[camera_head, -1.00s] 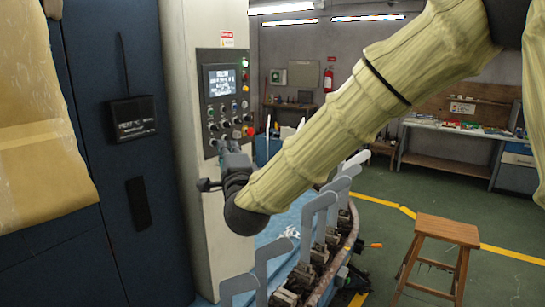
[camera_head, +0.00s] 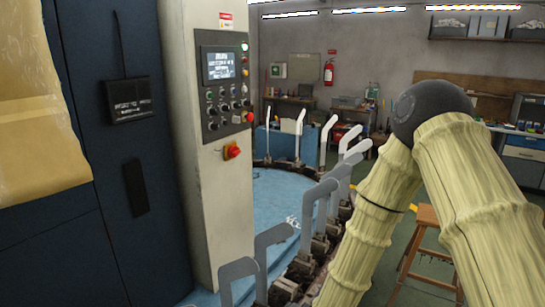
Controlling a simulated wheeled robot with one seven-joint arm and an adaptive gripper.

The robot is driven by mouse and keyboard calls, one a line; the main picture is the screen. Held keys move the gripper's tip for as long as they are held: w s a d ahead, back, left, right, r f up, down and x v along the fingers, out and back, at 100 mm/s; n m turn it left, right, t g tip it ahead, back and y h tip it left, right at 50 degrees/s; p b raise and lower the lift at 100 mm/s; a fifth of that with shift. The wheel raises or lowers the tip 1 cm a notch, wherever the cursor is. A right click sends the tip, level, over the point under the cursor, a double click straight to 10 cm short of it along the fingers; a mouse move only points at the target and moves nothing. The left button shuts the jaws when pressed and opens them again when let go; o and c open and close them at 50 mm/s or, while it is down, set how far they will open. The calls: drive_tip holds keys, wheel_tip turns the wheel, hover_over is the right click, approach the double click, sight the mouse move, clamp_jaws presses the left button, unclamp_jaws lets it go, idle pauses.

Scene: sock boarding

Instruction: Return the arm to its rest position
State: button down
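My arm (camera_head: 440,170), in a pale ribbed cover with a dark joint, is folded on the right side of the head view. Its upper link comes in from the lower right, and its forearm runs down to the bottom edge. My gripper is outside the picture, so its fingers cannot be seen. The control panel (camera_head: 224,88) on the pale column stands clear of the arm, with a lit screen, several buttons and a red rotary switch (camera_head: 232,151) below it.
Grey sock boards (camera_head: 308,208) stand upright along the curved rim of the blue round table (camera_head: 270,210), close left of my forearm. A wooden stool (camera_head: 425,217) is partly hidden behind the arm. A dark blue cabinet (camera_head: 80,250) fills the left.

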drive_tip(key=s+d+f+n+g+h+b, duration=0.1)
drive_tip(key=s+d+f, duration=0.5)
drive_tip(key=s, duration=0.6)
drive_tip(key=s+d+f+n+g+h+b, duration=0.1)
drive_tip(key=s+d+f+n+g, duration=0.3)
drive_tip(key=s+f, duration=0.7)
drive_tip(key=s+d+f+n+g+h+b, duration=0.1)
drive_tip(key=s+d+f+n+g+b, duration=0.1)
drive_tip(key=s+d+f+g, duration=0.3)
drive_tip(key=s+d+f, duration=0.3)
drive_tip(key=s+f, duration=0.1)
drive_tip(key=s, duration=0.3)
drive_tip(key=shift+s+d, duration=0.15)
drive_tip(key=shift+s, duration=0.25)
